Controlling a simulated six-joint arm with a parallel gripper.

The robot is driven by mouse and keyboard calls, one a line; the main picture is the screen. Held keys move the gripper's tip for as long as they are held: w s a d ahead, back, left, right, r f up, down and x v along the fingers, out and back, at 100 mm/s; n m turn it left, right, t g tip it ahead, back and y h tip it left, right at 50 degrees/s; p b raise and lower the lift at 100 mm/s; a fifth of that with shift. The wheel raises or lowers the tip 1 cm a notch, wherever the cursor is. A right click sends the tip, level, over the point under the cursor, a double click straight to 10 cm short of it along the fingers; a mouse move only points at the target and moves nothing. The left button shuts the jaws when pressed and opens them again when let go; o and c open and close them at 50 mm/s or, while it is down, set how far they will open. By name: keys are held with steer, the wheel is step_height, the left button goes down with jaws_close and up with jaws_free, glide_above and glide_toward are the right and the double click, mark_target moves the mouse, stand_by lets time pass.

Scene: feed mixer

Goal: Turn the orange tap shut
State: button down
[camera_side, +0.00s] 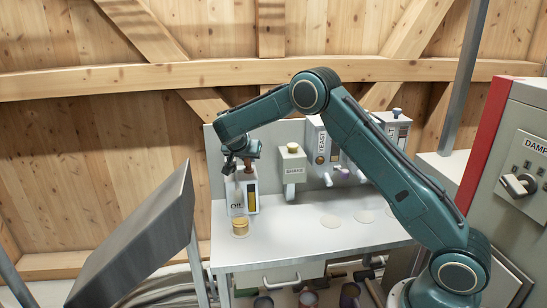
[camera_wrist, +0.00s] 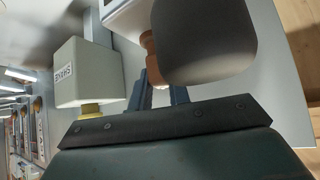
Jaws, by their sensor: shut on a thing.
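The orange tap (camera_side: 249,170) sits on top of the white oil dispenser (camera_side: 237,199) at the left of the bench, mostly hidden by my gripper. My gripper (camera_side: 243,167) is at the tap, above the dispenser, with its fingers shut on it. In the wrist view, part of the orange-brown tap (camera_wrist: 151,58) shows beyond the fingertips of my gripper (camera_wrist: 161,88). A large dark grey rounded shape hides the rest of the tap there.
A grey-green box marked SHAKE (camera_side: 292,165) hangs to the right of the dispenser; it also shows in the wrist view (camera_wrist: 84,75). Further dispensers (camera_side: 322,145) are behind my arm. A tilted grey metal panel (camera_side: 140,245) stands at the left front. The bench middle (camera_side: 290,225) is clear.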

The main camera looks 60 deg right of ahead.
steer(key=shift+s+n+t+y, duration=0.1)
steer(key=shift+n+t+y, duration=0.8)
steer(key=shift+n+t, duration=0.85)
steer(key=shift+n+g, duration=0.35)
steer(key=shift+n, duration=0.1)
steer(key=c, duration=1.3)
jaws_free()
steer(key=shift+s+r, duration=0.1)
steer(key=shift+v, duration=6.8)
steer(key=shift+s, duration=0.1)
